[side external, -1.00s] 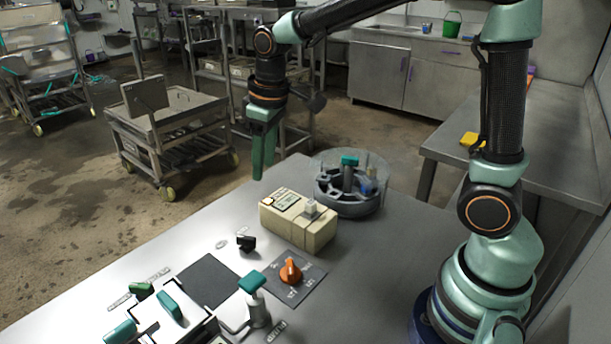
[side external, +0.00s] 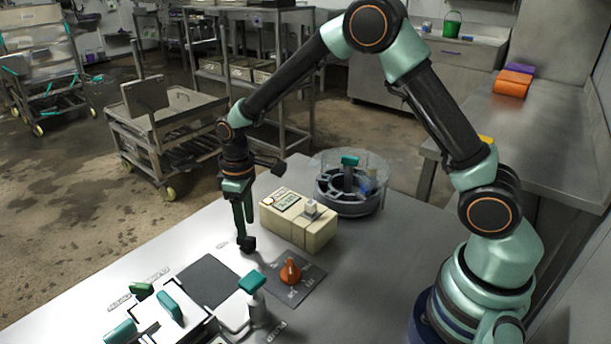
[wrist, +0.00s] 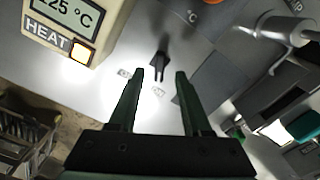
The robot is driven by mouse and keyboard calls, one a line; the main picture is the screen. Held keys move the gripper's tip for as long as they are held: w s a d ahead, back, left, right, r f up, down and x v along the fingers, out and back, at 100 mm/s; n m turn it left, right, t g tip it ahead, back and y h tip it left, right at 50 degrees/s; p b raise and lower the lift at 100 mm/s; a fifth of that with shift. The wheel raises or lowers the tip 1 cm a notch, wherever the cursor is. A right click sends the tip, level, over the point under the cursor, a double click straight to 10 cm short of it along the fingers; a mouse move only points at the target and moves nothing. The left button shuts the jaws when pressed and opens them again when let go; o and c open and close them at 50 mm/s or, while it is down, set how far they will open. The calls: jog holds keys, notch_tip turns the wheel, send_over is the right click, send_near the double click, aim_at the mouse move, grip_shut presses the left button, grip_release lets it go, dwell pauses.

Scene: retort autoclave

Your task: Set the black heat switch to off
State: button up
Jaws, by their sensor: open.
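The black heat switch (side external: 248,245) is a small black toggle on the grey table, left of the cream control box (side external: 297,220). My gripper (side external: 243,229) points down just above the switch in the side view; contact cannot be told there. In the wrist view my open gripper (wrist: 158,74) has its two dark green fingers apart, and the switch (wrist: 160,62) shows just beyond their tips, roughly centred between them. The box's HEAT lamp (wrist: 83,52) glows amber beside a partly cut-off temperature display (wrist: 70,12).
An orange knob (side external: 290,271) on a dark plate stands right of the switch. A teal-topped handle (side external: 252,282) and a white lidded unit (side external: 165,325) are in front. A round clear-walled vessel (side external: 350,185) stands behind the box. A dark square plate (side external: 208,280) lies nearby.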

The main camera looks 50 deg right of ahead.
aim_at(246, 241)
jog(key=shift+f, duration=2.1)
grip_shut()
jog(key=shift+m, duration=0.3)
jog(key=m, duration=0.4)
jog(key=shift+a+m, duration=0.1)
jog(key=shift+m, duration=0.2)
jog(key=m, duration=0.5)
jog(key=shift+a+m, duration=0.1)
jog(key=shift+m, duration=0.3)
